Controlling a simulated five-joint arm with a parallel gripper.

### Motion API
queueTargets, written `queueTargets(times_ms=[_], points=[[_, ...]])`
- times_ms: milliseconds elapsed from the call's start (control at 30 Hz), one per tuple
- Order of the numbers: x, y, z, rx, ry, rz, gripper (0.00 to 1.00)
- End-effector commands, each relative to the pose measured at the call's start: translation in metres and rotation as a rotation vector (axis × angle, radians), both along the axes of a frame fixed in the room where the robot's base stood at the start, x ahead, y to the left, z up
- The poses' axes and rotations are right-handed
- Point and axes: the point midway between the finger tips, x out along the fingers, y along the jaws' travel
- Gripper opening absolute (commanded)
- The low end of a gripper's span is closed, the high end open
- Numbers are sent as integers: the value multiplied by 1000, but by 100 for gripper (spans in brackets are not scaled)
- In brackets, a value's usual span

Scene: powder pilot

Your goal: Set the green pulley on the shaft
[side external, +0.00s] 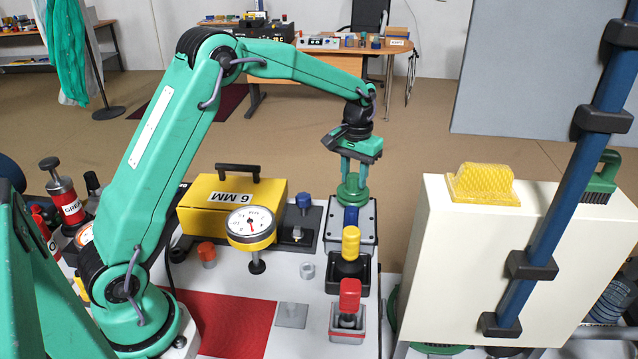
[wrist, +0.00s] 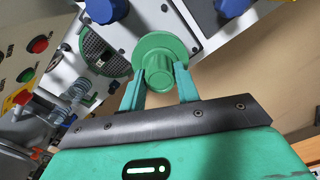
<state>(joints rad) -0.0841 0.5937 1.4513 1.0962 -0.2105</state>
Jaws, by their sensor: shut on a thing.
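The green pulley (side external: 352,188) is a round flanged disc with a narrower hub. My gripper (side external: 355,164) is shut on it, with the fingers pointing down. In the wrist view the hub of the pulley (wrist: 160,52) sits between the two fingertips of my gripper (wrist: 160,80). In the side view the pulley is directly above or in front of a blue upright part (side external: 351,215) on a grey plate (side external: 368,235). I cannot tell whether they touch. The shaft cannot be made out for sure; the pulley may hide it.
A yellow-topped part (side external: 350,242) and a red-topped part (side external: 349,294) stand in line in front. A yellow case (side external: 222,207) and a dial gauge (side external: 251,224) are to the left. A large cream box (side external: 480,270) stands close on the right.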

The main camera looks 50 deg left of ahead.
Motion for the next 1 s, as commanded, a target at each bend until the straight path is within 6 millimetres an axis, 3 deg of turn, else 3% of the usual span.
queueTargets(times_ms=[400, 433, 533, 1000], points=[[0, 0, -6, 0, 0, 0, 0], [0, 0, -6, 0, 0, 0, 36], [0, 0, -6, 0, 0, 0, 55], [0, 0, 0, 0, -1, 0, 57]])
